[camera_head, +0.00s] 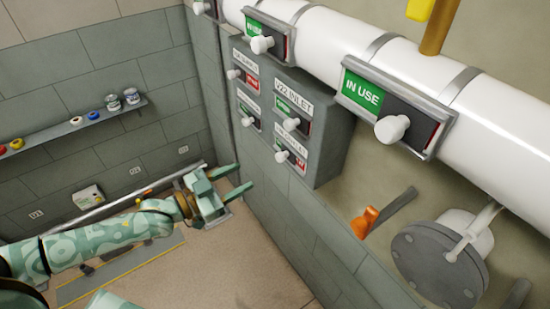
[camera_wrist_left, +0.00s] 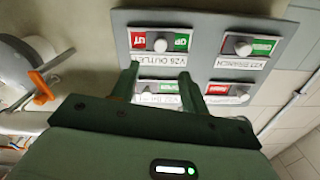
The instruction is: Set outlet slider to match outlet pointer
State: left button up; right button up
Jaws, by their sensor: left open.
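The outlet slider (camera_head: 279,157) has a white knob at the lower right of a grey panel. In the left wrist view, upside down, it shows at the upper left (camera_wrist_left: 161,45), with red on its left and green on its right. Its label ends in "OUTLET". My left gripper (camera_head: 245,176) is open and empty, its fingers directed towards the panel and apart from it. In the wrist view its fingertips (camera_wrist_left: 158,72) appear below the outlet slider. I cannot tell for certain which part is the outlet pointer; an orange handle (camera_head: 365,222) sits right of the panel. My right gripper is not in view.
The grey panel (camera_head: 330,130) holds several sliders, including one labelled "INLET" (camera_head: 291,106). Above runs a white pipe (camera_head: 490,115) with an "IN USE" sign (camera_head: 362,91). A flanged pipe end (camera_head: 435,262) is at lower right. A wall shelf (camera_head: 60,130) holds small items.

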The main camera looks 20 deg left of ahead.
aim_at(277, 159)
pick_arm(q)
jog(key=x, duration=1.1)
jog(key=shift+w+d, duration=0.15)
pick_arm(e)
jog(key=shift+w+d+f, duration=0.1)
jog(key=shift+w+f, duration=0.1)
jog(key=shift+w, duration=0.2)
